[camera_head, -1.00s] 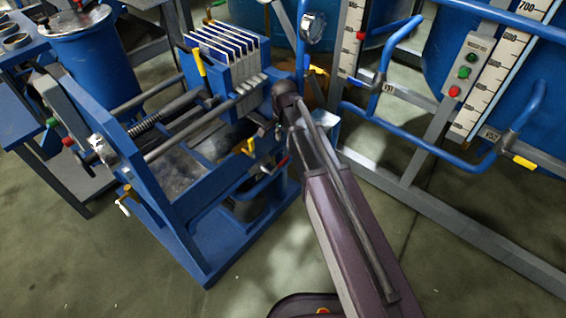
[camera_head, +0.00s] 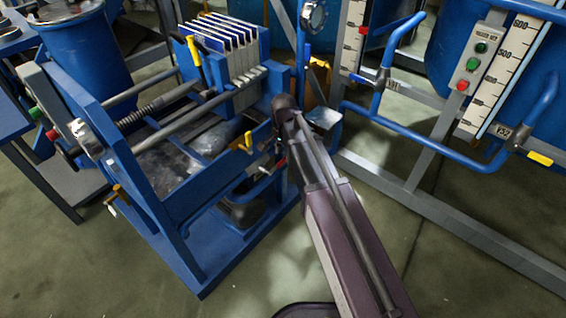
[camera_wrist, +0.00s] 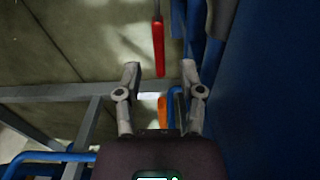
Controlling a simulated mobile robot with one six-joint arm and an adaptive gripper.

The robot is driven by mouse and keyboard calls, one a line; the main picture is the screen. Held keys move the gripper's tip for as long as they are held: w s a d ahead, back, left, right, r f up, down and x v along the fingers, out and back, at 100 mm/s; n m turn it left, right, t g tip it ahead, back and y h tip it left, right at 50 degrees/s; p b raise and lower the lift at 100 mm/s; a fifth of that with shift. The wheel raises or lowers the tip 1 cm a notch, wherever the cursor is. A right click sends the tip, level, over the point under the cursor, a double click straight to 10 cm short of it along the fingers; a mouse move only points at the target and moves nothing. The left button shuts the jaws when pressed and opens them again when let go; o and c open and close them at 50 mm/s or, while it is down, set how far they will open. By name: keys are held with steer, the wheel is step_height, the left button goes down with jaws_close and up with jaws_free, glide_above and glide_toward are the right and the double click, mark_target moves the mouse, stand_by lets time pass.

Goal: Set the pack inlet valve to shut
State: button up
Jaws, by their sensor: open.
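A red lever handle (camera_wrist: 158,48) hangs in the wrist view, its lower end between the tips of my gripper (camera_wrist: 160,72). The two fingers are apart, and I see no contact with the handle. In the head view a small red handle (camera_head: 280,163) shows on the right side of the blue press frame, below the plate pack (camera_head: 228,55); it looks like the same lever. No label on it is readable, and its valve body is not clear. My arm covers my gripper in the head view. An orange piece (camera_wrist: 163,112) shows between the fingers, farther down the wrist view.
Yellow handles (camera_head: 243,142) and (camera_head: 194,50) are on the press. A blue panel (camera_wrist: 275,90) fills the right of the wrist view. Blue pipes (camera_head: 430,138) and tanks stand at right. The floor (camera_head: 290,250) in front is clear.

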steer(key=shift+f+b, duration=1.2)
steer(key=shift+f, duration=0.3)
jaws_close()
